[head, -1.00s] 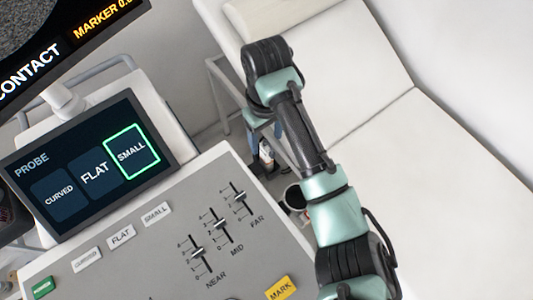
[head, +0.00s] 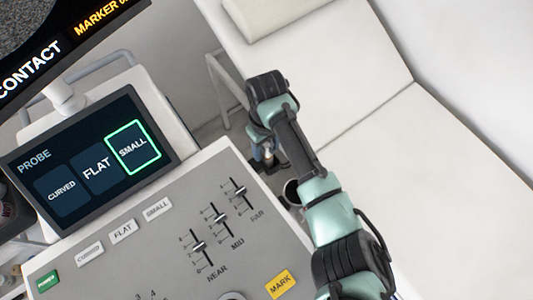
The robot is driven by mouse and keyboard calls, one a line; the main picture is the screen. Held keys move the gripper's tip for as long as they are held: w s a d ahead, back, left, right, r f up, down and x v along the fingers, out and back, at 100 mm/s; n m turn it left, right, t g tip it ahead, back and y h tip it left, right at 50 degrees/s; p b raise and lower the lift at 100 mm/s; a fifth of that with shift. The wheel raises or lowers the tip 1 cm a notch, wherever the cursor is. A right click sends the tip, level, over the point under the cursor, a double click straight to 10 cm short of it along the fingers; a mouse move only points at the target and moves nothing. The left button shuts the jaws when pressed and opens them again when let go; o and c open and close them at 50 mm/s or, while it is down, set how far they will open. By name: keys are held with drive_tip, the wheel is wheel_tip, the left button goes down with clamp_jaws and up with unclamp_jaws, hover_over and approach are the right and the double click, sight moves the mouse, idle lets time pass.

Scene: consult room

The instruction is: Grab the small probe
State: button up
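The small probe cannot be made out for sure. The probe screen (head: 86,166) shows CURVED, FLAT and SMALL, with a green frame around SMALL. My arm reaches up from the bottom and bends down beyond the console's right edge. My gripper (head: 268,156) is low beside that edge, partly hidden by my arm, and too small and dark to tell if it is open or shut. A round, pale-rimmed holder (head: 291,192) sits at the console's right side, just below and right of my gripper. My arm partly covers it, and its contents are unclear.
The grey console (head: 150,255) fills the lower left, with sliders, CURVED, FLAT and SMALL buttons and a yellow MARK button (head: 280,284). A white couch (head: 420,150) lies to the right. A larger monitor (head: 60,40) is at the top left. A narrow floor gap separates console and couch.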

clamp_jaws()
drive_tip(key=shift+r, duration=0.1)
